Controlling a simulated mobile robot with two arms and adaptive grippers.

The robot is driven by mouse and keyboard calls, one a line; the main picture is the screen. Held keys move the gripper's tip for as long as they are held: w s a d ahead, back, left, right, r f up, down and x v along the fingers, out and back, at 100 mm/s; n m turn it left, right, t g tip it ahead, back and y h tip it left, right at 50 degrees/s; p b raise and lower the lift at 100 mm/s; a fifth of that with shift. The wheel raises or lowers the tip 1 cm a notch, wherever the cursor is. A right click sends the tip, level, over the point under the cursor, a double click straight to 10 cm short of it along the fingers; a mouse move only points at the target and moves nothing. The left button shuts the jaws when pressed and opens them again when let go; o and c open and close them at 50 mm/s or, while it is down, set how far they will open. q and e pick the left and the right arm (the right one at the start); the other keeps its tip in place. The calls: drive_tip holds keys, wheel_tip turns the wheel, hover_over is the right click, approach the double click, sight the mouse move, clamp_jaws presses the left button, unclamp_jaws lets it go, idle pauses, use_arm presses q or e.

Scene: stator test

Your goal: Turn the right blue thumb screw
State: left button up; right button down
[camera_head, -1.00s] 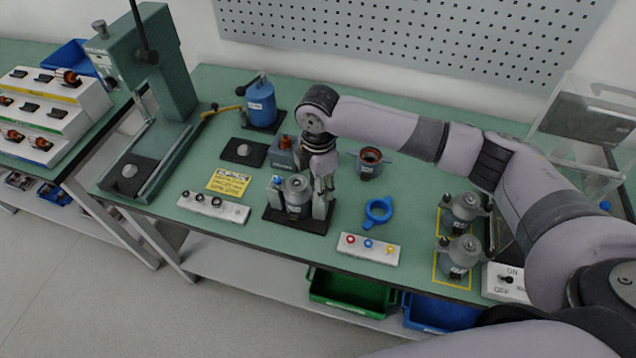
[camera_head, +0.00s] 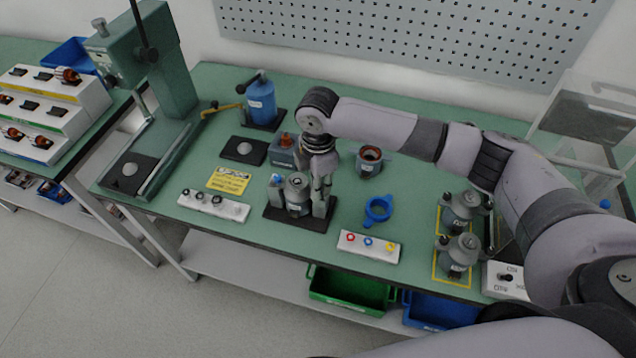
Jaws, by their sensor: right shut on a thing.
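A grey cylindrical housing (camera_head: 298,196) stands upright in a black fixture (camera_head: 281,217) at the middle of the green table. A blue thumb screw (camera_head: 276,179) shows on the fixture's left side. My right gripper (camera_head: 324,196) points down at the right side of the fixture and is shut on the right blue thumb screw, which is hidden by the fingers. My left gripper is not in view.
A blue ring (camera_head: 378,208) and a white block with coloured buttons (camera_head: 368,246) lie to the right. More grey housings (camera_head: 459,254) stand in a yellow outline. A white block (camera_head: 213,204) and a yellow label (camera_head: 229,181) are to the left.

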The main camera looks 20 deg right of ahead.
drive_tip(key=shift+r+m+p, duration=0.25)
drive_tip(key=shift+m+p, duration=0.15)
drive_tip(key=shift+p, duration=0.4)
drive_tip(key=shift+f+m+p, duration=0.15)
drive_tip(key=shift+m+p, duration=0.2)
drive_tip(key=shift+m, duration=0.05)
drive_tip(key=shift+f, duration=0.1)
drive_tip(key=c, duration=1.5)
unclamp_jaws()
drive_tip(key=shift+c, duration=0.2)
